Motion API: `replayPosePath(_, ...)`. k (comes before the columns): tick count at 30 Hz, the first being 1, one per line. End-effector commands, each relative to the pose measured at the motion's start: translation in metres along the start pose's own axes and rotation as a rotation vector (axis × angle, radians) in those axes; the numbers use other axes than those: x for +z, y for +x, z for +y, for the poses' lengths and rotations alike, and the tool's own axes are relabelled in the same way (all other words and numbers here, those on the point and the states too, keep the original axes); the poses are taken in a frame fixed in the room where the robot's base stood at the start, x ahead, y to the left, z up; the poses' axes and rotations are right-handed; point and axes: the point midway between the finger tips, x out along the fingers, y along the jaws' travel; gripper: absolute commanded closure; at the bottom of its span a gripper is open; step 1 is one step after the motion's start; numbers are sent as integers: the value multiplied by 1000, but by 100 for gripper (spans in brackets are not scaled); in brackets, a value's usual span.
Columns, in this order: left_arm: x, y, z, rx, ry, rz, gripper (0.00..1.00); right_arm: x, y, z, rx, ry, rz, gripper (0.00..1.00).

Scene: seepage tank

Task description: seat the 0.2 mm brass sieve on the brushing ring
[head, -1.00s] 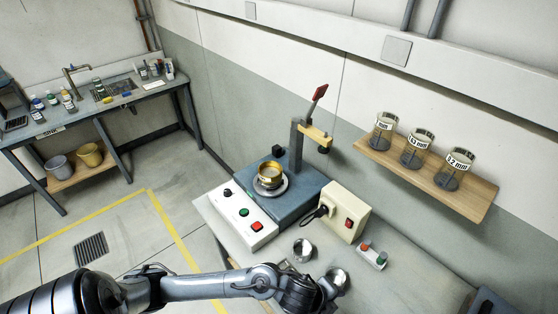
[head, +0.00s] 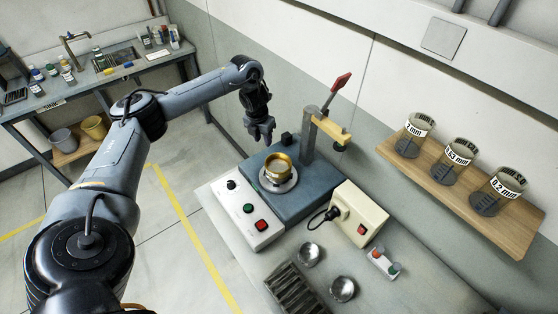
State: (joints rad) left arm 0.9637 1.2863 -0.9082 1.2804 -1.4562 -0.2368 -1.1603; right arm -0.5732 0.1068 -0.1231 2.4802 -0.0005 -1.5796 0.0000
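A brass sieve (head: 278,168) sits upright on the round metal plate of a blue-grey bench device. Its mesh size cannot be read here. I cannot make out a separate brushing ring. My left gripper (head: 262,137) points down, empty, just behind and left of the brass sieve, above the device's back left corner. Its fingers look apart and do not touch the sieve. My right gripper is not in view.
A clamp post with a red lever (head: 341,82) rises behind the sieve. A control box (head: 247,214), a cream power box (head: 352,214), two metal bowls (head: 343,289) and a dark slotted rack (head: 297,291) share the bench. A wall shelf (head: 470,196) holds three labelled jars.

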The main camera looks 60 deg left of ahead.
Motion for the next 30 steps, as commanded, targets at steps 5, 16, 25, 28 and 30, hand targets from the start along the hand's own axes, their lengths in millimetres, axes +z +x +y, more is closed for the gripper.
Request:
replayPosePath(5, -2, 27, 0, 1, 0, 5, 64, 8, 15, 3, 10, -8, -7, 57)
replayPosePath(16, 0, 56, -1, 1, 0, 2, 64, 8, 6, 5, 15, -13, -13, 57)
replayPosePath(25, -1, 93, -3, 0, -1, 2, 64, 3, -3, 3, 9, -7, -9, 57)
replayPosePath(28, -1, 100, -3, 1, 0, 1, 64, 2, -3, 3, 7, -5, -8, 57)
replayPosePath(30, -1, 102, -3, 1, 0, 1, 64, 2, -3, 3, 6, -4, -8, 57)
